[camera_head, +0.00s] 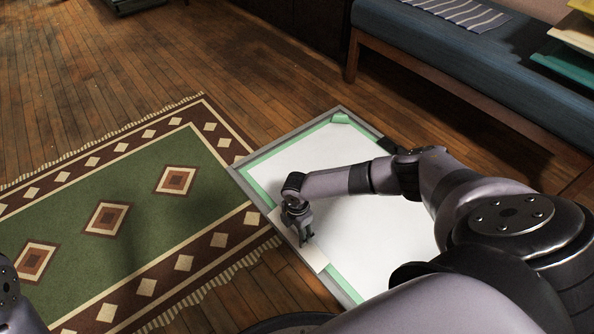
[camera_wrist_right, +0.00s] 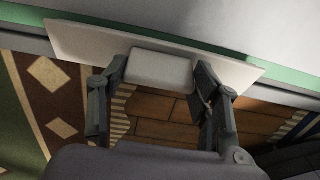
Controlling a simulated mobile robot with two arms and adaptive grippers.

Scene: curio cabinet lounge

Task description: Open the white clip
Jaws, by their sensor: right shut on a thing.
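The white clip is a long flat bar along the near left edge of a board; its lower end (camera_head: 313,260) shows past my right gripper (camera_head: 304,236). In the right wrist view the clip's bar (camera_wrist_right: 82,40) runs across the top, with a pale block-like tab (camera_wrist_right: 160,68) sticking out toward me. My right gripper, also in that view (camera_wrist_right: 160,76), has one finger on each side of this tab and is shut on it. The bar lies flat against the board. Only a grey piece of my left arm shows at the lower left; its gripper is out of view.
The grey-edged board (camera_head: 346,302) holds a white sheet (camera_head: 300,158) with green tape strips (camera_head: 262,193) at its borders; one far corner is curled. A patterned green rug (camera_head: 130,177) lies left. A blue bench (camera_head: 440,55) stands at the back right.

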